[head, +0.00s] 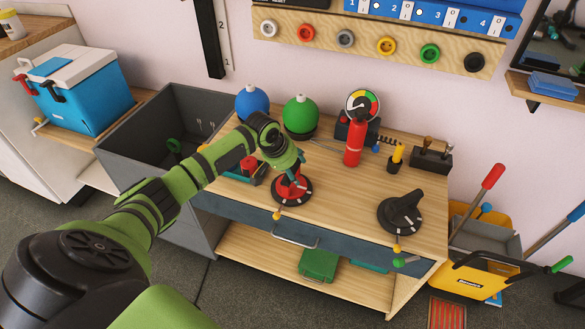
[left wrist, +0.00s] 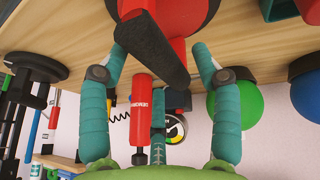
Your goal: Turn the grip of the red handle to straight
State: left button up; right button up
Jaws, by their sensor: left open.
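The red handle (head: 290,191) is a red knob on a black round base with white marks, on the workbench top near its front edge. My left gripper (head: 296,170) is over it and hides part of it. In the left wrist view the red handle (left wrist: 178,17) fills the top, with a dark grip bar (left wrist: 150,48) slanting from upper left to lower right. The teal fingers of my left gripper (left wrist: 160,58) are spread, one on each side of the grip. I see gaps between fingers and grip. My right gripper is not in view.
A black knob (head: 402,212) stands to the right on the workbench (head: 345,205). A red extinguisher-like bottle (head: 354,143), a green ball (head: 299,115) and a blue ball (head: 252,102) stand behind. A grey bin (head: 193,99) is at left. Bare wood lies between the two knobs.

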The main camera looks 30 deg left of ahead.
pick_arm(q)
jog(key=c, duration=1.1)
jog(key=shift+c, duration=0.3)
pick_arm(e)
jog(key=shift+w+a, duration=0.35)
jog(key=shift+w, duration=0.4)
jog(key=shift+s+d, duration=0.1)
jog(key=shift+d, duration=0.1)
